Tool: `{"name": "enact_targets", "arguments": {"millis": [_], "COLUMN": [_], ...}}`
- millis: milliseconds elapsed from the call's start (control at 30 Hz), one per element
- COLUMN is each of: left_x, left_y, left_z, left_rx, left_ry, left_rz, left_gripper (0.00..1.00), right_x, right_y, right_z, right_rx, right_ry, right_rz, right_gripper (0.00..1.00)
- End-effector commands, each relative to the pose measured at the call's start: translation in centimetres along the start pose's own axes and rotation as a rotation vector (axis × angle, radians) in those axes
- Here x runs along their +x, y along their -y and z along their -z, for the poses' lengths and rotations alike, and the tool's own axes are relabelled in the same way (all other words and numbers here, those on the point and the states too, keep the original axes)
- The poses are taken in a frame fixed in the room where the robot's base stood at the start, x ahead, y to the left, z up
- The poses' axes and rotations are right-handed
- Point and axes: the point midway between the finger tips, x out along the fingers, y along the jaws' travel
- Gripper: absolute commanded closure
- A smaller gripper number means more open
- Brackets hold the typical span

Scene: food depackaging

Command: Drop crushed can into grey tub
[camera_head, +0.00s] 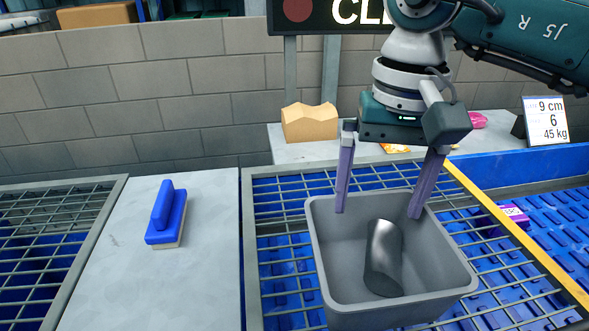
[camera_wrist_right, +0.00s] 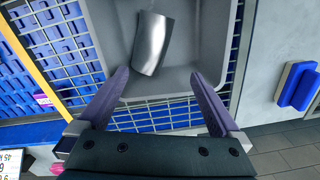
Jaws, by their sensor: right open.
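The crushed can (camera_head: 384,258) is a dark silver, dented cylinder inside the grey tub (camera_head: 340,305). It leans or lies against the tub's inside; the exact contact is hard to tell. In the right wrist view the can (camera_wrist_right: 151,44) shows within the tub (camera_wrist_right: 207,35), beyond my fingertips and apart from them. My right gripper (camera_head: 379,212) is open and empty, its purple fingers spread above the back part of the tub. The right gripper's fingers also show wide apart in the right wrist view (camera_wrist_right: 158,75). My left gripper is not in view.
The tub stands on a metal grate (camera_head: 286,246) over blue slats. A blue-handled scrubber (camera_head: 167,214) lies on the grey panel to the left. A tan block (camera_head: 310,122) sits on the back ledge. A purple item (camera_head: 514,216) lies on the blue belt at right, beyond the yellow edge.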

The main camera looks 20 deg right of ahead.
Motion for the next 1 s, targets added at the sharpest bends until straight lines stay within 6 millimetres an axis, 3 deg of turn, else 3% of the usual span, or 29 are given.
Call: {"name": "enact_targets", "arguments": {"millis": [233, 500, 700, 1000], "left_x": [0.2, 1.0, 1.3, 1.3], "left_y": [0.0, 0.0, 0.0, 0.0], "left_z": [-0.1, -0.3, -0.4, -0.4], "left_rx": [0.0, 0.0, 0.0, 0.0], "left_ry": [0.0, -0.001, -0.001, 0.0], "left_rz": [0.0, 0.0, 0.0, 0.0], "left_gripper": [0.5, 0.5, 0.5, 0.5], "right_x": [-1.1, -6.4, -9.2, -10.0], "right_y": [0.1, 0.1, 0.0, 0.0], "right_z": [0.1, 0.2, 0.1, 0.0], "right_rx": [-0.001, -0.001, 0.001, 0.0], "right_ry": [-0.003, -0.007, -0.003, 0.0], "right_rz": [0.003, 0.003, 0.002, -0.001], "right_gripper": [0.0, 0.0, 0.0, 0.0]}}
